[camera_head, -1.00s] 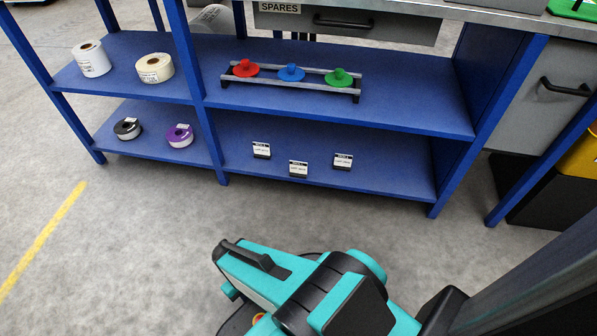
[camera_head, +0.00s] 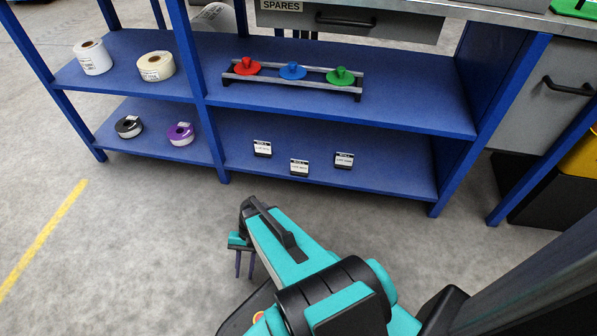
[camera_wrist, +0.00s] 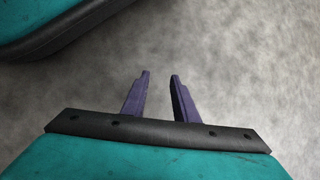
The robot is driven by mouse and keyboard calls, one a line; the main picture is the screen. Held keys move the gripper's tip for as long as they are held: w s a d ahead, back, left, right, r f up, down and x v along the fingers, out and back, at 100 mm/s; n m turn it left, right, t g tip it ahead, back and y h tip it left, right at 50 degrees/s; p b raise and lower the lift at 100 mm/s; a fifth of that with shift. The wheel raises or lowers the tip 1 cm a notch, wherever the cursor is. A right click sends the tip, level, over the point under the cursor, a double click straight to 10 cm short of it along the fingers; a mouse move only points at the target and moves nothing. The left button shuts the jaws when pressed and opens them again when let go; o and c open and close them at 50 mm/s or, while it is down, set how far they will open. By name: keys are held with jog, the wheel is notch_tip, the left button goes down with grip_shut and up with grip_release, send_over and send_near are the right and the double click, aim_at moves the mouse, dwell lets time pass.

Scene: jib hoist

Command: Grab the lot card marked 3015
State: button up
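Three small lot cards in dark holders stand on the lower right shelf in the head view: a left card (camera_head: 262,149), a middle card (camera_head: 299,167) nearest the shelf's front edge, and a right card (camera_head: 343,160). Their print is too small to read, so I cannot tell which is 3015. My gripper (camera_head: 244,264) hangs over the floor in front of the shelf, apart from the cards. In the wrist view its two purple fingers (camera_wrist: 160,95) stand apart with bare floor between them; it is open and empty.
The blue shelf unit (camera_head: 400,180) has an upper shelf above the cards, holding a rack (camera_head: 292,80) with red, blue and green knobs. Label rolls (camera_head: 93,57) and tape rolls (camera_head: 180,134) sit in the left bays. The floor in front is clear.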

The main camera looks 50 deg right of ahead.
jog(key=w+d+r+m+t+y, duration=0.25)
jog(key=w+d+m, duration=0.2)
jog(key=d, duration=0.25)
jog(key=w+d+r+m+t+y, duration=0.1)
jog(key=w+d+r+m+t, duration=0.3)
jog(key=d, duration=0.4)
jog(key=w+d+r+m+t+y, duration=0.25)
jog(key=w+d+r, duration=0.2)
jog(key=d, duration=0.25)
jog(key=s+d+r+m+t, duration=0.2)
jog(key=d+m+t, duration=0.1)
jog(key=d, duration=0.5)
jog(key=s+d+r+m+t+h, duration=0.1)
jog(key=s+d+r+m+t, duration=0.1)
jog(key=d, duration=0.7)
jog(key=s+d+r+m+t+h, duration=0.1)
jog(key=s+d+r+m+t, duration=0.1)
jog(key=d, duration=0.6)
jog(key=shift+d+r+m+t, duration=0.2)
jog(key=shift+r+m+t, duration=0.45)
jog(key=shift+m+t, duration=0.5)
jog(key=shift+f, duration=0.15)
jog(key=b, duration=0.4)
send_near(300, 167)
jog(key=x, duration=0.3)
jog(key=shift+w+a+r, duration=0.15)
jog(key=shift+w+r, duration=0.05)
jog(key=shift+r, duration=0.05)
jog(key=shift+w+r, duration=0.1)
jog(key=shift+w, duration=0.1)
